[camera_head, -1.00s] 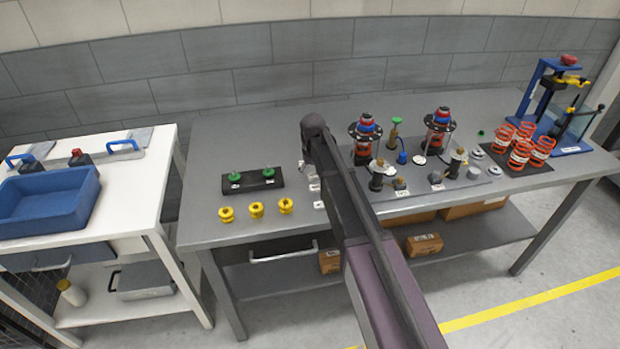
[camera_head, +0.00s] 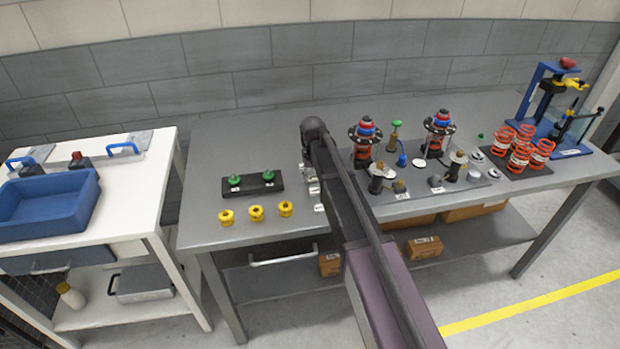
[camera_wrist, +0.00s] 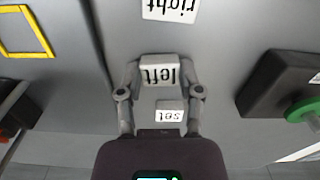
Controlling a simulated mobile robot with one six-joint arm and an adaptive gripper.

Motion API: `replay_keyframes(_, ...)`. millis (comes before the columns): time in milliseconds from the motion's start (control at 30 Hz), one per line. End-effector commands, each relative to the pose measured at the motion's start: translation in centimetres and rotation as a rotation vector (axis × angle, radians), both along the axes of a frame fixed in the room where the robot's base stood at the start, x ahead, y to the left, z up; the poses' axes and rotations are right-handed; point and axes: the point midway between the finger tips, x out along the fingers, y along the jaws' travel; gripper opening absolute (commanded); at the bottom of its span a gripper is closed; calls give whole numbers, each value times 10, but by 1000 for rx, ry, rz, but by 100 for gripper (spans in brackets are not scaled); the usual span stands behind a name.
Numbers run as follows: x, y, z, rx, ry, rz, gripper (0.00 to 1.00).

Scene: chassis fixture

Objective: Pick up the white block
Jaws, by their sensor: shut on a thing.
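A white block marked "left" (camera_wrist: 160,72) sits between the fingertips of my gripper (camera_wrist: 160,76) in the wrist view. The fingers touch its two sides, and the gripper is shut on it. A white block marked "right" (camera_wrist: 170,9) lies beyond the fingertips, and a white block marked "set" (camera_wrist: 170,113) lies between the fingers nearer the palm. In the head view, small white blocks (camera_head: 319,207) show on the grey table beside my arm, which partly hides the gripper. I cannot tell whether the held block is clear of the table.
A black holder (camera_head: 252,186) with green-topped parts and several yellow parts (camera_head: 256,212) stand to the left on the grey table (camera_head: 215,145). Shock absorber assemblies (camera_head: 365,140) and orange springs (camera_head: 520,150) stand to the right. A blue bin (camera_head: 45,205) is on the white cart.

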Motion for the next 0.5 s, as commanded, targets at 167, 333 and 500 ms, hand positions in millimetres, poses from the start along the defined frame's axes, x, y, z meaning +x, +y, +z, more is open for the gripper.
replay_keyframes(167,0,0,8,0,0,0,15)
replay_keyframes(333,0,0,19,0,0,0,15)
replay_keyframes(500,0,0,34,0,0,0,15)
